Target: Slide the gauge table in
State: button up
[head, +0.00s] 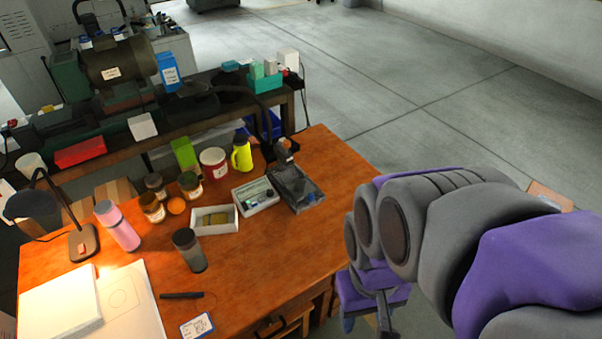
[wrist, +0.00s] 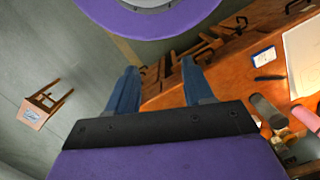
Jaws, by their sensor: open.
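An orange-brown wooden table (head: 345,170) fills the middle of the head view. A dark drawer handle (head: 270,326) shows on its near side; whether a drawer stands out cannot be told. A dark block with an upright stand (head: 296,188) sits near the table's right back corner. I cannot tell which of these is the gauge table. My gripper (wrist: 160,63) is open and empty in the wrist view, its blue fingers apart, above the floor and table side (wrist: 165,97).
A white tray (head: 236,226), a grey tumbler (head: 189,252), a pink bottle (head: 120,228), jars and papers stand on the table. A crowded bench (head: 215,110) stands behind. A small stool (wrist: 32,115) stands on the floor in the wrist view. The floor at right is open.

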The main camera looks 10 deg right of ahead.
jog(key=w+d+r, duration=0.2)
jog(key=w+r, duration=0.1)
jog(key=w, duration=1.1)
jog(key=n+t+p, duration=0.2)
jog(key=n+p, duration=0.1)
jog(key=n, duration=0.4)
send_over(311, 194)
notch_tip(311, 194, down, 16)
jog(key=shift+m, duration=0.3)
notch_tip(311, 194, down, 17)
jog(key=shift+s+f+b, duration=0.1)
jog(key=shift+f+b, duration=0.05)
jog(key=shift+b, duration=1.05)
grip_shut()
